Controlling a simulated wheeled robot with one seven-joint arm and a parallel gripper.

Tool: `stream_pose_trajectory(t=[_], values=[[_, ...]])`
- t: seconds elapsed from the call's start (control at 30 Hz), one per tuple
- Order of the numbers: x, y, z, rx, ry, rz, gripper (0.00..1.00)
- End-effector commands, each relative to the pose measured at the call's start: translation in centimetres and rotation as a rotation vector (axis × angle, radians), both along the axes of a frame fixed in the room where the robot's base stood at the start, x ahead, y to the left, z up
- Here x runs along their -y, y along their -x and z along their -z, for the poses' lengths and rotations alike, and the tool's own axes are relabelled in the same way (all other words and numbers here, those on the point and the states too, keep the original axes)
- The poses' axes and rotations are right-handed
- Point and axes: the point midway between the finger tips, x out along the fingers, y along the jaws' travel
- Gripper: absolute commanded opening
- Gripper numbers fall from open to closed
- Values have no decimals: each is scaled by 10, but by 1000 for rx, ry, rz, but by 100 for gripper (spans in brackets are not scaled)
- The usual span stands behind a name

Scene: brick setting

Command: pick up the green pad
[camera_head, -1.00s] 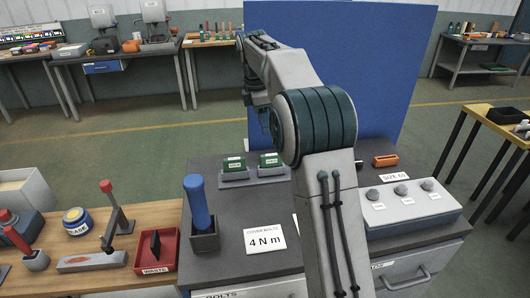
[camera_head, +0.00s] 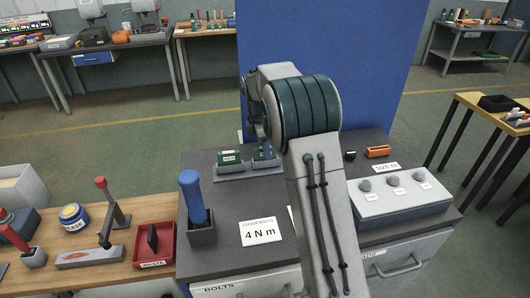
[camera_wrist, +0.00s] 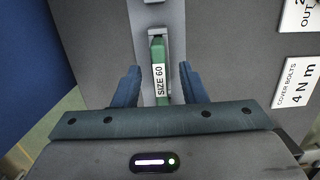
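Two small green pads, the left one (camera_head: 229,157) and the right one (camera_head: 265,153), sit side by side in a grey holder (camera_head: 232,170) on the dark bench top. In the wrist view one green pad (camera_wrist: 159,62) labelled SIZE 60 stands in a slot of the grey holder (camera_wrist: 173,20). My gripper (camera_wrist: 160,84) is open, its two blue fingers on either side of that pad with gaps showing. In the head view my gripper (camera_head: 260,140) is over the right pad, partly hidden by my arm.
A blue screwdriver-like tool (camera_head: 195,198) stands in a dark block left of the front. A 4 N m card (camera_head: 260,232) lies before the holder. A blue panel (camera_head: 365,60) rises behind the bench. A grey box with knobs (camera_head: 400,195) sits right.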

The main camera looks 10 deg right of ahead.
Motion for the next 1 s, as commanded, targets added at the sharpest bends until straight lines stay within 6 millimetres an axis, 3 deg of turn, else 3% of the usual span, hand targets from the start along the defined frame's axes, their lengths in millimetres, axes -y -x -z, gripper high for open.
stream_pose_trajectory(t=[0.13,0.37,0.5,1.0], values=[[0,0,12,0,0,-2,38],[1,0,14,1,0,-1,38],[1,0,14,1,0,-1,0],[1,0,6,3,-1,0,0]])
